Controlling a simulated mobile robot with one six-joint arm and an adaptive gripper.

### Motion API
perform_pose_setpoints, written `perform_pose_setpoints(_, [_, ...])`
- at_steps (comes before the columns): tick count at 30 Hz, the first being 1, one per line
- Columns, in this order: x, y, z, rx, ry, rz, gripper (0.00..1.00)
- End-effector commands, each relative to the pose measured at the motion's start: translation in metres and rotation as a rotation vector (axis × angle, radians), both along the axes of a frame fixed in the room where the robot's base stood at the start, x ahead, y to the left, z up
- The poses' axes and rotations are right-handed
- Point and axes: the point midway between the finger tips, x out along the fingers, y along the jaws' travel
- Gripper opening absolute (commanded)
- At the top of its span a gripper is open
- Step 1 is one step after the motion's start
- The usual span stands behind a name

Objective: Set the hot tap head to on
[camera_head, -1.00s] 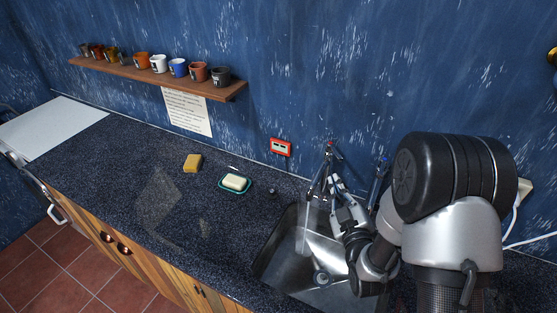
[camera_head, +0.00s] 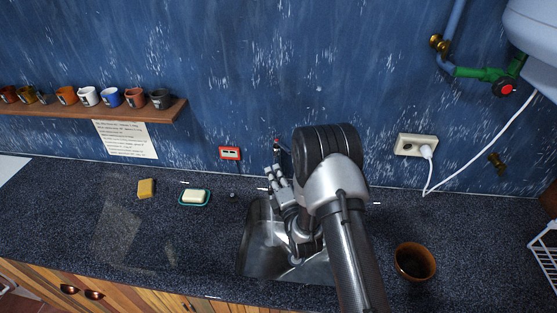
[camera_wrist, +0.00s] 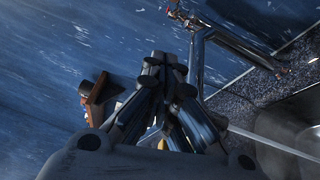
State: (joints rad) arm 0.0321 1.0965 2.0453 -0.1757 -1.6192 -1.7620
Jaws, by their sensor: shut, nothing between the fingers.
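The hot tap head, with a red mark (camera_head: 276,141), is on the metal tap by the wall, above the sink (camera_head: 256,240). In the wrist view a red mark (camera_wrist: 172,9) shows at the top, on the tap's far end. The metal tap body (camera_wrist: 200,55) runs down beside my fingers there. My gripper (camera_head: 270,170) is shut and empty, just below the red-marked head in the head view. Its closed fingertips (camera_wrist: 163,62) appear apart from the head in the wrist view. My arm hides the cold side in the head view. I cannot tell how the hot head is turned.
A soap dish (camera_head: 194,198) and sponge (camera_head: 146,188) lie left of the sink. A brown pot (camera_head: 414,262) stands to its right. A socket with a plug (camera_head: 417,146) is on the wall. A shelf (camera_head: 90,111) holds several mugs. The left counter is mostly clear.

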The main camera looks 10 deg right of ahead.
Motion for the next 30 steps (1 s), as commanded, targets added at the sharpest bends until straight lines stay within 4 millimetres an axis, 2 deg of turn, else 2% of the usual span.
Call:
perform_pose_setpoints(5, [0.037,0.007,0.002,0.001,-0.002,0.003,0.0])
perform_pose_setpoints(6, [0.04,-0.003,0.004,0.001,-0.001,-0.004,0.0])
perform_pose_setpoints(9, [0.044,-0.017,0.007,0.001,0.0,-0.004,0.0])
perform_pose_setpoints(15, [0.049,-0.03,0.009,0.002,0.001,0.0,0.0])
perform_pose_setpoints(30, [0.05,-0.032,0.009,0.002,0.001,0.001,0.0])
